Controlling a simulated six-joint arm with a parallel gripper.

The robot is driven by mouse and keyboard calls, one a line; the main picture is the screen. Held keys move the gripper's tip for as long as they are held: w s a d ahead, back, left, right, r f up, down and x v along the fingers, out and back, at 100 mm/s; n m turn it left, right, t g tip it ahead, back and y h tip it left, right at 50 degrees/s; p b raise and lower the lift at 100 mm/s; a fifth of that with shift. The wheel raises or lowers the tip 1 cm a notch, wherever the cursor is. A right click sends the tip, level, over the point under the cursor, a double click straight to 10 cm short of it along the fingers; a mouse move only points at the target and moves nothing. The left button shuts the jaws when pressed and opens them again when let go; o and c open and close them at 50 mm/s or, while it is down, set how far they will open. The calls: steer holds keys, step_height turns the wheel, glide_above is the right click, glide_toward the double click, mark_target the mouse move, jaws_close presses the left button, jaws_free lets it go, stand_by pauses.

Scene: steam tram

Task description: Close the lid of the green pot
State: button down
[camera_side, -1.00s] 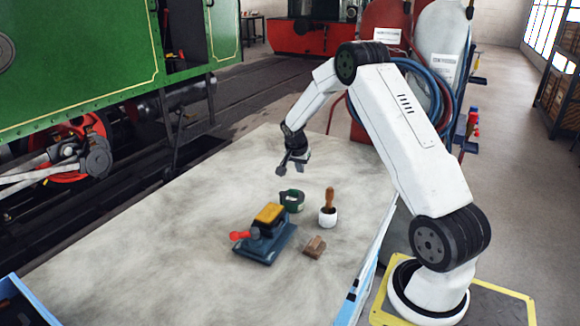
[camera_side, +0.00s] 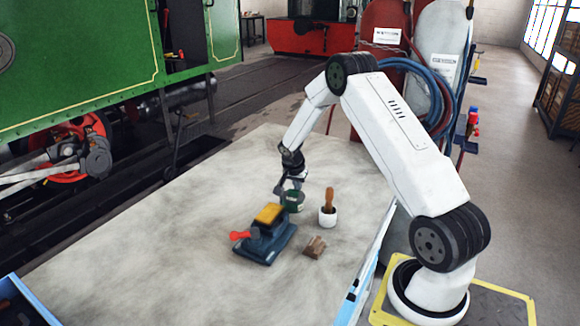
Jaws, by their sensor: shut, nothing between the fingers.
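The green pot (camera_side: 293,203) stands upright on the pale table, behind the blue tool with the yellow top. My gripper (camera_side: 283,191) is shut and points down at the pot's upper left side, right at its rim. I cannot tell whether it touches the pot. The gripper and wrist hide part of the pot's top, and the lid cannot be made out clearly.
The blue tool (camera_side: 268,243) with a yellow top and red knob lies in front of the pot. A white cup (camera_side: 327,217) with a wooden-handled brush stands to the right. A small brown block (camera_side: 314,247) lies nearby. The table's left side (camera_side: 150,240) is clear.

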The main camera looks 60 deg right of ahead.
steer(key=shift+a, duration=0.15)
steer(key=shift+s+a, duration=0.15)
steer(key=shift+a, duration=0.45)
steer(key=shift+d, duration=0.15)
steer(key=shift+d, duration=2)
steer(key=v, duration=1)
steer(key=shift+w, duration=0.2)
